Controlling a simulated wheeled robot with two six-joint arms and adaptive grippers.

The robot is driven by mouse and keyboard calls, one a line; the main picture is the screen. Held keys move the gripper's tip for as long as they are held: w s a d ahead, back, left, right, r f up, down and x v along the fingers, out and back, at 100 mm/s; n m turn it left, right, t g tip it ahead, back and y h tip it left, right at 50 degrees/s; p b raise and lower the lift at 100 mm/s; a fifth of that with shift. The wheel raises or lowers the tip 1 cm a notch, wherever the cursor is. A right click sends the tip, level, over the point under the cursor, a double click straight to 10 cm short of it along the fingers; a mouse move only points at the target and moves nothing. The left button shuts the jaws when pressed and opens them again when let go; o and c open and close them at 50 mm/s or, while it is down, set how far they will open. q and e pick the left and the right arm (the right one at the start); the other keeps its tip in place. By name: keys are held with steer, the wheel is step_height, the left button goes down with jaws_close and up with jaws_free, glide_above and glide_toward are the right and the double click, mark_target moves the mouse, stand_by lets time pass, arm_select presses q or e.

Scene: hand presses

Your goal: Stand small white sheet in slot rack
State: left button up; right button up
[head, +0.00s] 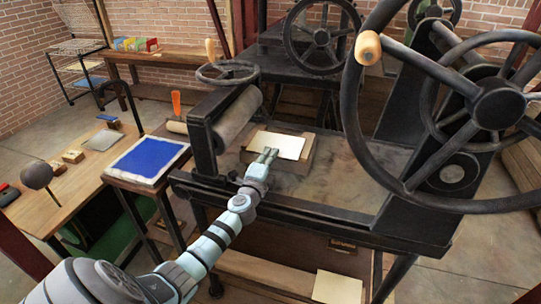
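A small off-white sheet (290,147) lies flat on a low block (304,163) on the press bed, just right of the roller. My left gripper (267,154) reaches in from the lower left, with its fingertips over the near left part of the sheet. The two fingers look close together; I cannot tell whether they grip the sheet's edge or only sit over it. A rack (136,45) with coloured pieces stands on the far bench; it is too small to make out slots for certain. My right gripper is not in view.
The press has a dark roller (238,118) left of the sheet and a large handwheel (365,110) on the right. A blue inked slab (147,159) is on a stand at left. Another pale sheet (338,288) lies low at the front. The press bed (345,185) is bare right of the block.

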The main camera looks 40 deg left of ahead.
arm_select(q)
jaws_close()
steer(key=shift+s+d+r+p, duration=1.1)
steer(key=shift+s+r+p, duration=2.05)
steer(key=shift+p, duration=0.35)
steer(key=b+v, duration=0.1)
steer(key=v, duration=1.4)
steer(key=shift+s+f, duration=0.15)
steer(key=shift+s, duration=0.05)
steer(key=shift+w+d, duration=0.1)
